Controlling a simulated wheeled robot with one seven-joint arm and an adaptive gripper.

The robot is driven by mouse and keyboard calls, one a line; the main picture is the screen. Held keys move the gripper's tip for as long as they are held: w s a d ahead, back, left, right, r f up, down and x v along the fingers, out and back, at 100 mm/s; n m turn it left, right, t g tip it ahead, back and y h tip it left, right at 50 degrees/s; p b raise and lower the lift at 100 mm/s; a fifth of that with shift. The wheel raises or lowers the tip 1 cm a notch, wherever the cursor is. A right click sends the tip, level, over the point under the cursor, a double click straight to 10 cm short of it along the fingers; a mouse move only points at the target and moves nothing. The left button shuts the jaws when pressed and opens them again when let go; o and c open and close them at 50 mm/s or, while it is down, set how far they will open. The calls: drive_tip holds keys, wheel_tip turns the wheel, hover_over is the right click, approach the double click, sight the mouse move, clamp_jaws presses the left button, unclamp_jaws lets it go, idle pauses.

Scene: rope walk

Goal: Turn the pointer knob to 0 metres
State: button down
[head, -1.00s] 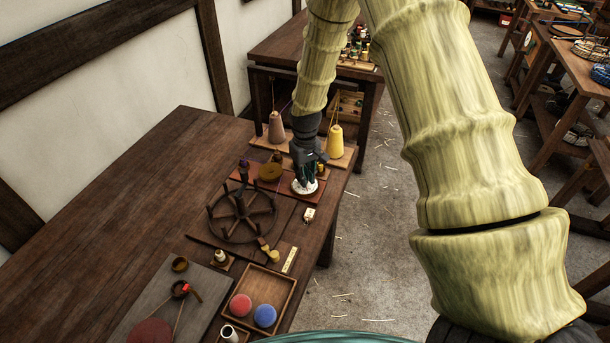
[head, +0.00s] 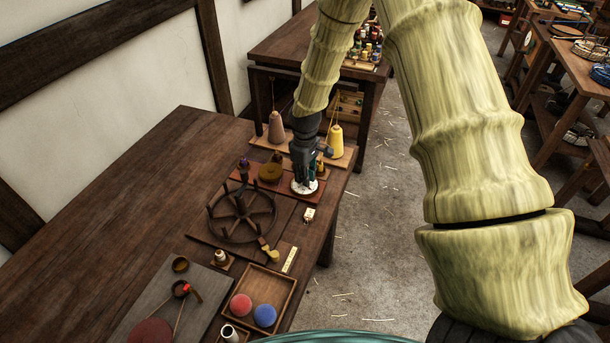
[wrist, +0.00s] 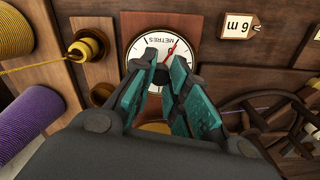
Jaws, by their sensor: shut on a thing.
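The white dial (wrist: 153,42) is marked METRES and appears upside down in the wrist view. It also shows in the head view (head: 298,190), on a reddish board at the table's right side. A red pointer (wrist: 171,48) lies on the dial, aimed to the upper right in the wrist view. My gripper (wrist: 165,62) is over the dial with its teal fingers shut on the dark pointer knob (wrist: 161,67). The fingers hide most of the knob and part of the dial's scale. In the head view my gripper (head: 305,180) comes down on the dial from above.
Yellow (head: 336,140) and mauve (head: 276,127) thread cones stand behind. A wooden tray (head: 283,284) holds red and blue discs. The table's left is bare.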

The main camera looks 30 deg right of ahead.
drive_tip(key=shift+w+d+r, duration=0.1)
drive_tip(key=shift+w, duration=0.05)
drive_tip(key=c, duration=1.4)
unclamp_jaws()
drive_tip(key=shift+o, duration=0.2)
wheel_tip(320, 180, up, 12)
